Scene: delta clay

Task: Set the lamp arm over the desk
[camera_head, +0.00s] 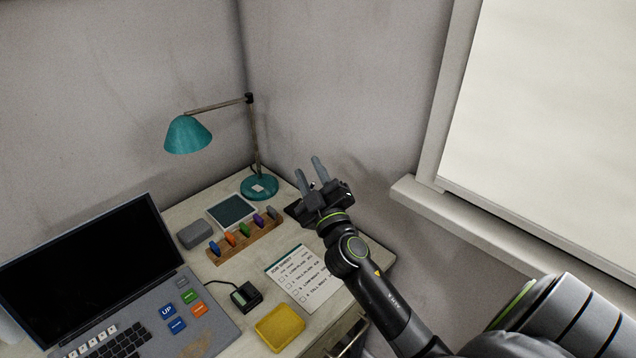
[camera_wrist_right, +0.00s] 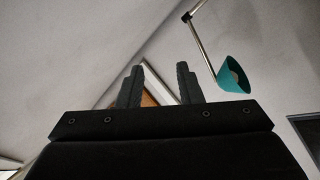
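A teal desk lamp stands at the back corner of the desk, with its round base (camera_head: 259,187) on the desktop and an upright pole. Its lamp arm (camera_head: 217,105) reaches left from the pole top, and the teal shade (camera_head: 188,135) hangs at its left end, above the back part of the desk (camera_head: 180,215). In the right wrist view the shade (camera_wrist_right: 232,76) and arm (camera_wrist_right: 199,38) show at upper right, apart from the fingers. My right gripper (camera_head: 319,170) is open and empty, right of the lamp base, fingers pointing up; it also shows in the wrist view (camera_wrist_right: 160,84). My left gripper is out of view.
A laptop (camera_head: 95,255) fills the desk's left front. A wooden rack (camera_head: 246,240) with several coloured pieces, a notepad (camera_head: 303,278), a yellow tray (camera_head: 280,328) and a small black device (camera_head: 246,296) lie on the desk. Walls close the corner; a window sill (camera_head: 480,225) juts out at right.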

